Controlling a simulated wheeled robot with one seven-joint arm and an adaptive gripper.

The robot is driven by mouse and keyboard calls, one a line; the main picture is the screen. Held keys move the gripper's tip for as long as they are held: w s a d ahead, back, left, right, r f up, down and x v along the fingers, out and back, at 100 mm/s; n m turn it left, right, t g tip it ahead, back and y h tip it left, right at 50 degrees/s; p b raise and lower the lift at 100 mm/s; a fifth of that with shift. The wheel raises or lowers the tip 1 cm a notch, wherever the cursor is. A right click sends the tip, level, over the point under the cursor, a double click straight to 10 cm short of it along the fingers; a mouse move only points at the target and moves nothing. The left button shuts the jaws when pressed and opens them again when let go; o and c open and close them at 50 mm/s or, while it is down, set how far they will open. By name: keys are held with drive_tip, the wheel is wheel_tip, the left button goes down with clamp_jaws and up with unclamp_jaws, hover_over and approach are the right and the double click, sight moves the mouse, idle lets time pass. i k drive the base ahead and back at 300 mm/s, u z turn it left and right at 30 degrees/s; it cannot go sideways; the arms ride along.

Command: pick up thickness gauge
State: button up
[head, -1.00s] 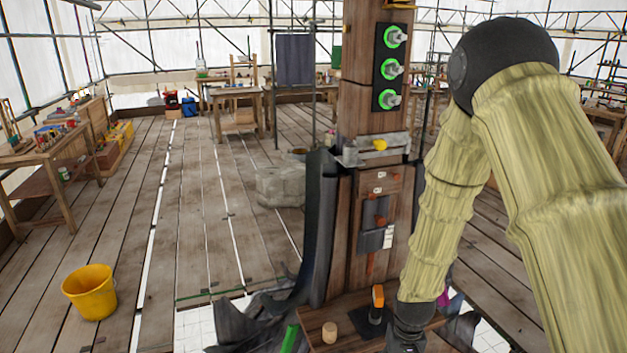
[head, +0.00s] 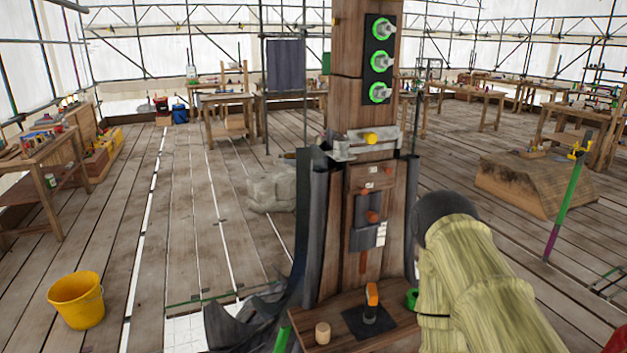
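I cannot tell for sure which item is the thickness gauge. A small upright tool with an orange top (head: 371,294) and dark lower part stands on a black mat (head: 352,318) on the wooden shelf (head: 313,338) at the foot of the post. A green ring-shaped item (head: 412,299) sits at the shelf's right, partly hidden by my arm. My arm, in a yellow-green sleeve, is at the lower right. My gripper is not in view.
The wooden post (head: 347,40) carries several green-ringed fittings and a metal clamp with a yellow knob (head: 371,138). Dark cloth (head: 240,325) lies at its lower left. A yellow bucket (head: 77,302) stands on the plank floor at left. A wooden block (head: 535,182) lies at right.

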sight(371, 302)
drive_tip(key=z, duration=3.2)
drive_tip(key=k, duration=1.5)
drive_tip(key=u, duration=1.85)
